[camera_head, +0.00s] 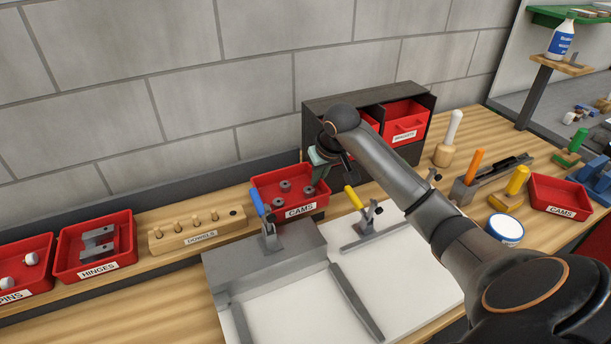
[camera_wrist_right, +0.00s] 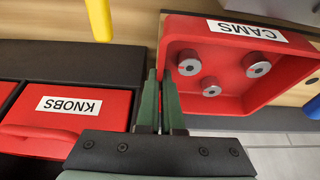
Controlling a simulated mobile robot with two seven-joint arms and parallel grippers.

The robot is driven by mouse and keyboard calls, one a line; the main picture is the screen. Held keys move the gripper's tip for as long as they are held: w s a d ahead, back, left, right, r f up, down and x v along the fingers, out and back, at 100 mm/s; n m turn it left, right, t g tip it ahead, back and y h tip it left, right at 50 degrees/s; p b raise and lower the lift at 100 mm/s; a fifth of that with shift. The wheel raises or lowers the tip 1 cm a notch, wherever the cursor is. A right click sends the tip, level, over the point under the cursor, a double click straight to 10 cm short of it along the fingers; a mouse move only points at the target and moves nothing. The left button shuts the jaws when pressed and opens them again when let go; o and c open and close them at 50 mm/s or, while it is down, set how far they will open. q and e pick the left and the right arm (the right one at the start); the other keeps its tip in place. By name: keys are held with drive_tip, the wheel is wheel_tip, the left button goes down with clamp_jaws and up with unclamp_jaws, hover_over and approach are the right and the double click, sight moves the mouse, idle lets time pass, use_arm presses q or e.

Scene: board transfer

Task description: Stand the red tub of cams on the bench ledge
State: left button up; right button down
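The red tub of cams (camera_head: 262,182), labelled CAMS, is at the bench ledge (camera_head: 160,262), right of the dowel block. It looks upright, with grey round cams inside; whether its base bears fully on the ledge is hard to see. The tub also shows in the right wrist view (camera_wrist_right: 225,103). My right gripper (camera_head: 322,165) is at the tub's right end. In the wrist view its green fingers (camera_wrist_right: 161,85) are close together, with the tub's thin side wall seemingly between them. My left gripper is not in view.
A dark cabinet with red drawers (camera_head: 404,125) stands just right of the gripper. The dowel block (camera_head: 198,231) and hinges tub (camera_head: 95,245) are left. A fixture with blue and yellow clamp handles (camera_head: 354,198) stands in front. Another CAMS tub (camera_head: 560,194), looking empty, lies far right.

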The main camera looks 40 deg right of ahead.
sight(304, 181)
drive_tip(key=w, duration=0.1)
drive_tip(key=w+a, duration=0.1)
drive_tip(key=w, duration=0.1)
drive_tip(key=shift+w+a+r+p, duration=0.1)
drive_tip(key=shift+a+r+p, duration=0.1)
drive_tip(key=shift+p, duration=0.1)
drive_tip(key=shift+f, duration=0.7)
drive_tip(key=shift+f, duration=0.15)
drive_tip(key=c, duration=1.1)
unclamp_jaws()
drive_tip(key=shift+r, duration=0.5)
drive_tip(key=v, duration=1.1)
drive_tip(key=shift+r, duration=0.1)
